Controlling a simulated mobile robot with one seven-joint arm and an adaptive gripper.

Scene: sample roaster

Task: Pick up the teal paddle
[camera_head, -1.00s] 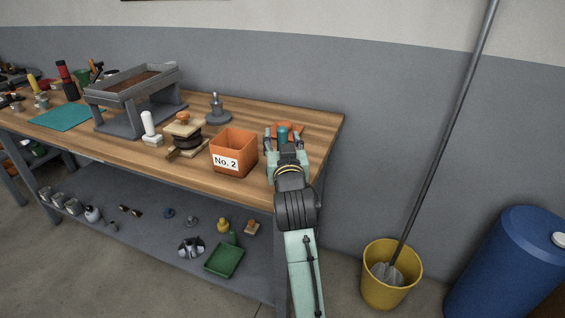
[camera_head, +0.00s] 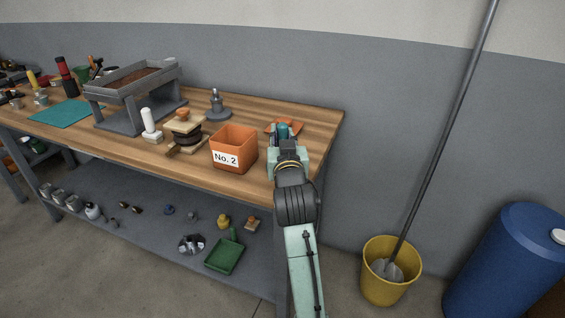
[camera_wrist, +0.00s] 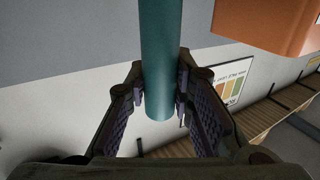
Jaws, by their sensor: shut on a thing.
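The teal paddle (camera_head: 283,130) shows as a short teal piece at the bench's right end. In the wrist view its round teal shaft (camera_wrist: 160,50) runs down between the fingers. My gripper (camera_head: 284,139) is at the paddle, to the right of the orange No. 2 bin. In the wrist view my gripper (camera_wrist: 160,98) has a finger on each side of the shaft and is shut on it. The rest of the paddle is hidden by my gripper and the frame edge. I cannot tell whether it is clear of its support.
The orange No. 2 bin (camera_head: 234,150) stands close on the left. A small orange thing (camera_head: 297,125) lies just behind the paddle. The bench's right edge is close by.

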